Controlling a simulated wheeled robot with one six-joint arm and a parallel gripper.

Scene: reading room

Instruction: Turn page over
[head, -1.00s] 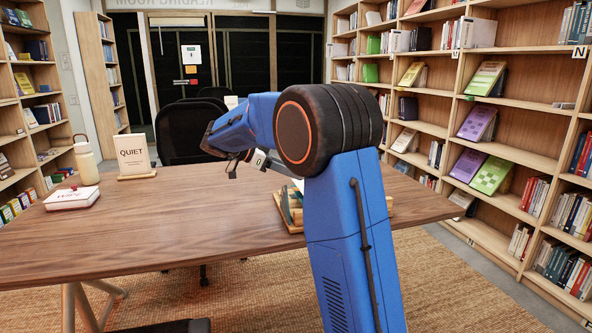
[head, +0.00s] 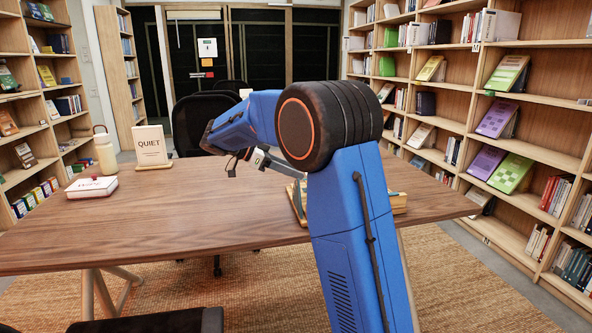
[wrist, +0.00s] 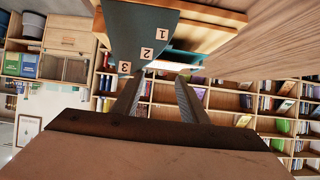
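My gripper (wrist: 158,80) shows in the wrist view with its two fingers apart and nothing seen held between them. In the head view my gripper (head: 232,170) hangs above the table, left of a wooden stand (head: 399,203) that is mostly hidden behind my arm.
The wooden table (head: 150,225) holds a white book (head: 92,187), a cream bottle (head: 105,152) and a QUIET sign (head: 151,147) at the left. A black chair (head: 200,118) stands behind it, and another black seat (head: 150,322) in front. Bookshelves (head: 520,130) line the right.

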